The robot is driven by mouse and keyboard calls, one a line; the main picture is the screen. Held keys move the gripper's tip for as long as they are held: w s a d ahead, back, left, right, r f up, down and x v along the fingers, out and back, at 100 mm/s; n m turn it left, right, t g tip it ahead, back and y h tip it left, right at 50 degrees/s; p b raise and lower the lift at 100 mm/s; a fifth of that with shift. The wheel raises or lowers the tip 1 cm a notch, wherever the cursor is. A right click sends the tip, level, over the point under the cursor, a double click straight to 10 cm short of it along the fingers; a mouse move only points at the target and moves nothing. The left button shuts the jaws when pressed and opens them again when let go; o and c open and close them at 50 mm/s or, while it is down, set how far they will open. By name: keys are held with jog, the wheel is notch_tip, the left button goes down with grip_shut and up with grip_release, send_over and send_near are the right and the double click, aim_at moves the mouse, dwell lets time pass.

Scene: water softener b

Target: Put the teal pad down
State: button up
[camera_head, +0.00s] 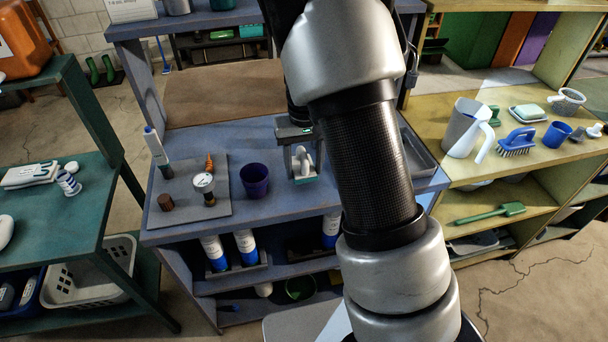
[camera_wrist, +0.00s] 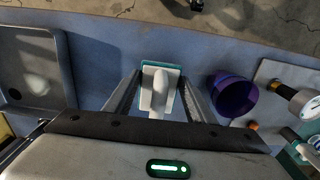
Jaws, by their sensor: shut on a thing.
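The teal pad (camera_wrist: 161,64) has a white top with a raised white grip, and it sits between the two fingers of my gripper (camera_wrist: 160,98) in the wrist view. In the head view my gripper (camera_head: 303,160) points down over the blue bench (camera_head: 265,218), shut on the pad. A thin teal edge of the pad (camera_head: 305,181) shows at the bottom, near the front part of the bench top. I cannot tell whether its underside touches the bench.
A purple cup (camera_head: 254,180) stands just left of my gripper. Further left, a grey mat (camera_head: 225,171) bears a gauge, a brown cap and a white bottle. A grey tray (camera_head: 414,155) lies to the right, partly behind my arm. Bare bench surrounds the pad.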

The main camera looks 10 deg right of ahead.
aim_at(304, 170)
jog(key=shift+f, duration=1.7)
jog(key=shift+f, duration=0.2)
jog(key=o, duration=1.1)
jog(key=shift+o, duration=0.2)
